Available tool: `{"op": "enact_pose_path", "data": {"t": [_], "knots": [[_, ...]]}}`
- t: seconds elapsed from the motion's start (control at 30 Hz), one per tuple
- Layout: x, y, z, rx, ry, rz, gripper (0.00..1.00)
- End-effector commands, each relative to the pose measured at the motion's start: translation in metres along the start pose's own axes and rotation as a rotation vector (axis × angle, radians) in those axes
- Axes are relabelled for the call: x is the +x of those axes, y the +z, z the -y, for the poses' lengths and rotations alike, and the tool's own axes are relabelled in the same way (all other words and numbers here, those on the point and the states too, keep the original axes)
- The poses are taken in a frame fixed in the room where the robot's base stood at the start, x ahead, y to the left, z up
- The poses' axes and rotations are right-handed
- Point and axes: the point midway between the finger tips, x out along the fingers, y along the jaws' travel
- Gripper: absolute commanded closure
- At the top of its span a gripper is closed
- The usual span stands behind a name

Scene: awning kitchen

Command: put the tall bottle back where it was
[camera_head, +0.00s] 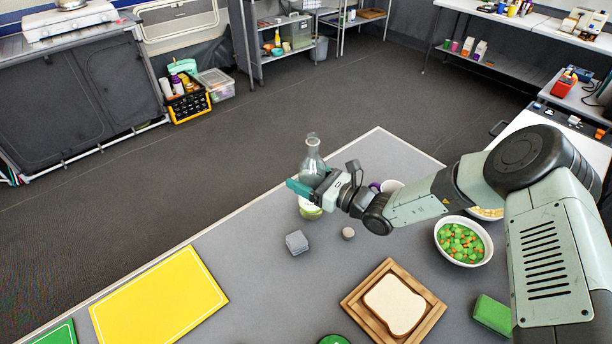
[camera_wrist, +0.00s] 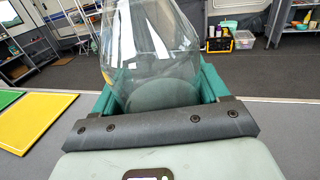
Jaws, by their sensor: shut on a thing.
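The tall bottle (camera_head: 312,158) is clear glass with a narrow neck and some yellow-green content or label low down. It is upright near the back edge of the grey table. My gripper (camera_head: 308,188) is shut on its body from the right side. In the wrist view the clear bottle (camera_wrist: 150,50) fills the space between the green fingers of my gripper (camera_wrist: 155,95). I cannot tell whether the bottle's base touches the table.
A small grey block (camera_head: 297,242) and a round grey object (camera_head: 348,233) lie in front of the bottle. A yellow board (camera_head: 160,300) is at left, bread on a wooden tray (camera_head: 432,318) in front, and a bowl of vegetables (camera_head: 463,241) at right. The table (camera_head: 240,265) between board and block is clear.

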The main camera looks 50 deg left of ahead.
Motion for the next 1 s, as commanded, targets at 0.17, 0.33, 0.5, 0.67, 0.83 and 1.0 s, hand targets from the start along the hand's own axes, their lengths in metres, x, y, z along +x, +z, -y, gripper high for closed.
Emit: {"op": "enact_pose_path", "data": {"t": [0.17, 0.33, 0.5, 0.67, 0.83, 1.0], "knots": [[0.0, 0.0, 0.0, 0.0, 0.0, 0.001, 0.65], [0.0, -0.002, 0.001, -0.001, -0.001, 0.0, 0.15], [0.0, -0.002, 0.0, 0.0, -0.001, 0.0, 0.01], [0.0, -0.002, 0.0, 0.0, 0.0, 0.0, 0.01], [-0.007, 0.001, 0.001, 0.001, -0.002, -0.001, 0.01], [-0.038, 0.001, 0.002, 0.002, -0.004, 0.0, 0.01]]}}
